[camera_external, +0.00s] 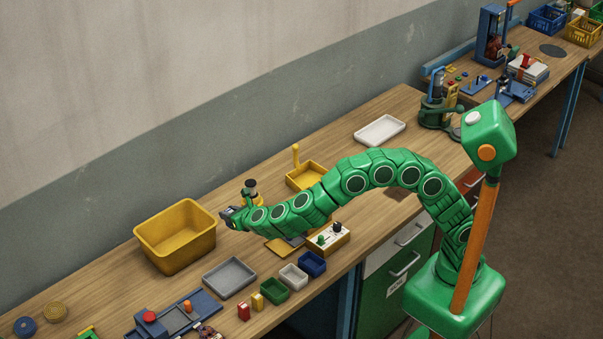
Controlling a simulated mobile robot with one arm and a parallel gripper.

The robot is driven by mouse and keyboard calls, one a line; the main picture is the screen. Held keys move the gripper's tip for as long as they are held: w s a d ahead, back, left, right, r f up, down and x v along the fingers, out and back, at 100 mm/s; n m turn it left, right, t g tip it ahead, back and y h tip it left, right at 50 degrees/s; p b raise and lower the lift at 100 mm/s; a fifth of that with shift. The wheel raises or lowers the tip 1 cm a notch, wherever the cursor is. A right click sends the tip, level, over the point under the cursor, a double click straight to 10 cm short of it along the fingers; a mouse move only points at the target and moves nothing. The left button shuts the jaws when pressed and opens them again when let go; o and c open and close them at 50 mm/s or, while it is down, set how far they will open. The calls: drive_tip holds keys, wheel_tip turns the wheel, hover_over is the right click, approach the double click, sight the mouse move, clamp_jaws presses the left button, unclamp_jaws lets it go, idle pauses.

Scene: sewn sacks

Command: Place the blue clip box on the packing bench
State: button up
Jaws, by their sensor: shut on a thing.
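A small open dark blue box (312,263) stands on the near wooden bench (330,145), at the right end of a row of small boxes. It looks like the blue clip box, but I see no label. My gripper (228,214) is above the bench, left of this box and apart from it, by the right side of a yellow bin. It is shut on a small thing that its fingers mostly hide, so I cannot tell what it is. A second wooden bench (551,70) stands at the upper right. I cannot tell which is the packing bench.
A white box (293,276), green box (274,290) and grey tray (230,278) stand near the front edge. The deep yellow bin (175,237) is close to my gripper. A switch box (328,238) lies below my arm. Bench space around the white tray (380,130) is clear.

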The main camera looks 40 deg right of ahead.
drive_tip(key=s+a+r, duration=0.1)
drive_tip(key=s+a, duration=0.2)
drive_tip(key=s, duration=0.7)
drive_tip(key=s+a+r, duration=0.1)
drive_tip(key=s+a, duration=0.2)
drive_tip(key=s, duration=0.7)
drive_tip(key=s+a, duration=0.3)
drive_tip(key=s, duration=0.7)
drive_tip(key=shift+w+a+f, duration=1.25)
drive_tip(key=shift+a+f, duration=0.75)
drive_tip(key=shift+f, duration=0.45)
drive_tip(key=shift+w+a+f, duration=1.3)
drive_tip(key=shift+a+f, duration=0.65)
drive_tip(key=shift+f, duration=0.5)
drive_tip(key=shift+w+a+f, duration=1.25)
drive_tip(key=shift+a+f, duration=0.75)
drive_tip(key=shift+f, duration=1.95)
drive_tip(key=shift+f, duration=0.15)
drive_tip(key=o, duration=1)
